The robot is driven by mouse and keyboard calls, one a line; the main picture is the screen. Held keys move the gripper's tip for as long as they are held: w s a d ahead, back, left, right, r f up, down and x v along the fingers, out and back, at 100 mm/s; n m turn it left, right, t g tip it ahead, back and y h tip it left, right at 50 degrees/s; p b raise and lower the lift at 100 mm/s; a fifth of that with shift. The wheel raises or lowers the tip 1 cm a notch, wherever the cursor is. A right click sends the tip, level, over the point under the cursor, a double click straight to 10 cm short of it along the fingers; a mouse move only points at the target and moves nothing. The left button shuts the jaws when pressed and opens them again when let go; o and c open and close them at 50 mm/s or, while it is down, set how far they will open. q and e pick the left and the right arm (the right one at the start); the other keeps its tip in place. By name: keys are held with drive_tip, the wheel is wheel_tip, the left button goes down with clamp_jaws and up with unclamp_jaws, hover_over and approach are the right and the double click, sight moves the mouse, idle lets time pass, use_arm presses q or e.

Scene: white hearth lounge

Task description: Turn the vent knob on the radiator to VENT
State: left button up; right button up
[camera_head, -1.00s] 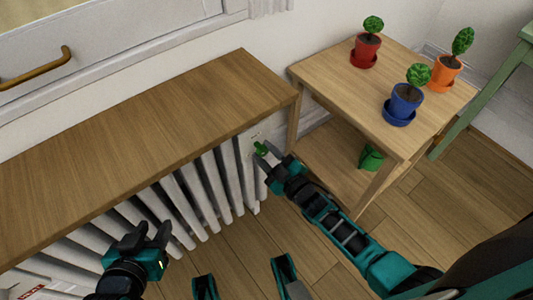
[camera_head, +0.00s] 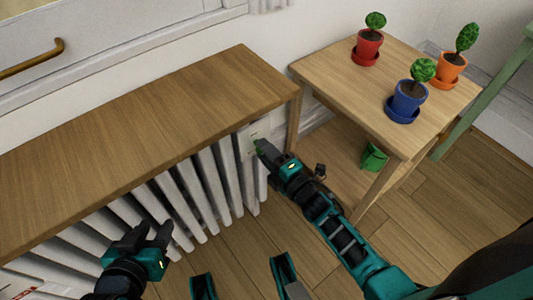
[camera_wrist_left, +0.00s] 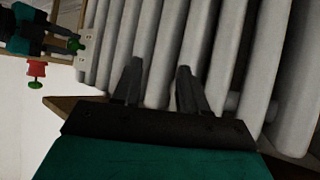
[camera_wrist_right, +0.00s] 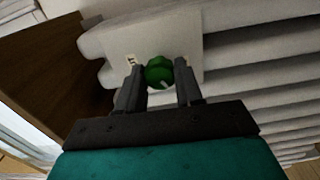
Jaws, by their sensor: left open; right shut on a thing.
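The white radiator (camera_head: 204,184) stands under a wooden shelf, with a pale plate at its right end. The green vent knob (camera_wrist_right: 159,72) sits on that plate in the right wrist view, with a light pointer mark at its lower side. My right gripper (camera_head: 261,149) is shut on the knob, one finger on each side (camera_wrist_right: 159,90). In the head view only a bit of green shows at the fingertips. A small dark label on the plate (camera_wrist_right: 131,60) is too small to read. My left gripper (camera_head: 152,236) is open and empty in front of the radiator ribs; its fingers also show in the left wrist view (camera_wrist_left: 158,82).
A wooden side table (camera_head: 335,88) stands right of the radiator, close to my right arm. It holds a red pot (camera_head: 369,44), a blue pot (camera_head: 408,98) and an orange pot (camera_head: 451,67).

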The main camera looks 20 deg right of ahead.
use_arm(q)
drive_tip(key=shift+w+d+f+b, duration=0.2)
drive_tip(key=shift+d+f+b, duration=0.25)
drive_tip(key=shift+b, duration=0.75)
use_arm(e)
drive_tip(key=shift+n, duration=3.5)
use_arm(q)
drive_tip(key=shift+a+f, duration=0.1)
use_arm(e)
drive_tip(key=o, duration=1)
drive_tip(key=shift+o, duration=0.2)
